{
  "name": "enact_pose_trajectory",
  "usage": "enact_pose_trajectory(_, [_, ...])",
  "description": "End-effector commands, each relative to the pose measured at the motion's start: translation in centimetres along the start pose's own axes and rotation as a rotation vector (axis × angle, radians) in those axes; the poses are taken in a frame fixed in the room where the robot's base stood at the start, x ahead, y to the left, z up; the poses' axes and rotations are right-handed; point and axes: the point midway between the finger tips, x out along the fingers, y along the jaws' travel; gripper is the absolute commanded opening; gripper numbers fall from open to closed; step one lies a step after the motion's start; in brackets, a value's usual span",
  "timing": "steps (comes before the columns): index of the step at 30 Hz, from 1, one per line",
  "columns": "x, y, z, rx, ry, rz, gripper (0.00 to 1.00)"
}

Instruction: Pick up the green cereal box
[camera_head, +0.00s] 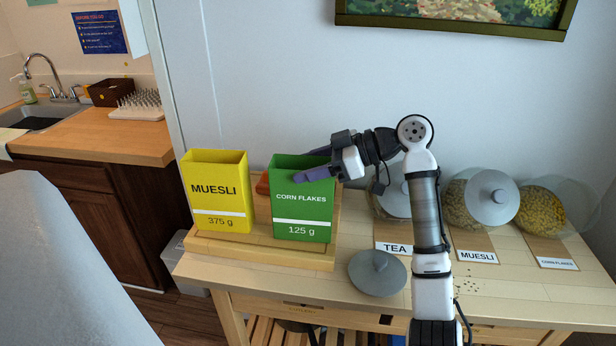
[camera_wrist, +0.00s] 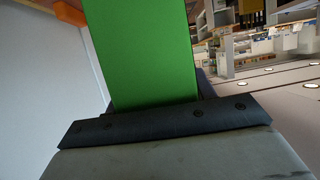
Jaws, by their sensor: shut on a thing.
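The green cereal box (camera_head: 303,208), labelled CORN FLAKES 125 g, stands upright at the right end of a low wooden tray (camera_head: 220,250) in the head view. My gripper (camera_head: 312,165) reaches in from the right and is shut on the box near its top, with one purple finger across the front upper edge. In the wrist view the green box (camera_wrist: 145,50) rises between the jaws and fills the middle. I cannot tell whether its base is touching the tray.
A yellow MUESLI box (camera_head: 217,190) stands left of the green box. Glass jars (camera_head: 541,210) stand on the right, behind labels. A grey round lid (camera_head: 377,273) lies on the table in front. A picture frame (camera_head: 455,22) hangs on the wall above. A sink counter (camera_head: 90,137) is at the left.

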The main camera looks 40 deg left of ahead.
Motion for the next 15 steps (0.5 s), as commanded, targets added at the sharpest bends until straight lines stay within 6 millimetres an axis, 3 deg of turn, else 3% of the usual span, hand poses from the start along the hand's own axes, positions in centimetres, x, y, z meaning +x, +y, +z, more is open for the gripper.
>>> enact_pose_trajectory(15, [-1.6,0.0,-3.9,-0.003,-0.001,0.0,0.19])
